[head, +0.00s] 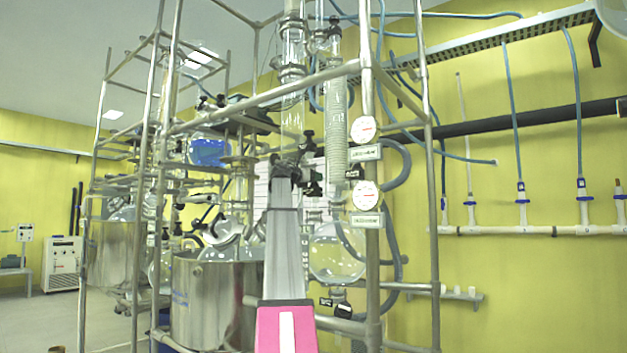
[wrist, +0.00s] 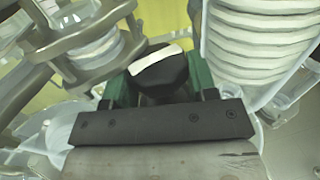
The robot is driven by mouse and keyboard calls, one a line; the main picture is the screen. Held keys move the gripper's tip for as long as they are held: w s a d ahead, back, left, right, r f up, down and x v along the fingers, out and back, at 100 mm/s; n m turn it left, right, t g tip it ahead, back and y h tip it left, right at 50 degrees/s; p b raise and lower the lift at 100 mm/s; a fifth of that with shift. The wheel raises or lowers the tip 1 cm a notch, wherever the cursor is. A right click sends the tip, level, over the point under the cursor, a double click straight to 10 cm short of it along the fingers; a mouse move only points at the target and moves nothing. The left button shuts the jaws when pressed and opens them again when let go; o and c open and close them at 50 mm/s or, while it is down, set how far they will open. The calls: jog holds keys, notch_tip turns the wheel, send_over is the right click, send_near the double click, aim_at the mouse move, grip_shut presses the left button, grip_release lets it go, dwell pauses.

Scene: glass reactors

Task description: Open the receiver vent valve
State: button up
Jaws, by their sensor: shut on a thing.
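A black valve knob (wrist: 160,77) with a white stripe across its top sits between the green fingers of my gripper (wrist: 158,84) in the wrist view. The fingers are shut on it, one on each side. The stripe lies nearly crosswise in the picture, slightly tilted. In the head view my gripper (head: 310,178) is at the glassware beside the ribbed condenser column. The knob cannot be made out clearly there, so which valve it is cannot be told from that view. The round glass receiver flask (head: 338,258) hangs below and to the right.
The ribbed glass column (wrist: 262,45) is close on the right of my gripper, and a clamped glass flange (wrist: 88,42) on the left. Steel frame posts (head: 373,200) with gauges (head: 364,129) stand on the right. A steel vessel (head: 205,300) is at lower left.

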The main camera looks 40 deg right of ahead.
jog(key=n+t, duration=0.1)
jog(key=t, duration=0.1)
jog(key=n+t+y, duration=0.1)
jog(key=t, duration=0.1)
jog(key=shift+s+f+n, duration=0.1)
jog(key=shift+s+n, duration=0.1)
jog(key=shift+n, duration=0.1)
jog(key=shift+n+t+y, duration=0.95)
jog(key=shift+n+t, duration=0.25)
jog(key=shift+t, duration=0.4)
jog(key=shift+n+t+y, duration=0.95)
jog(key=shift+n+t, duration=0.25)
jog(key=shift+t, duration=0.4)
jog(key=shift+t, duration=0.3)
jog(key=o, duration=0.9)
jog(key=shift+g, duration=0.5)
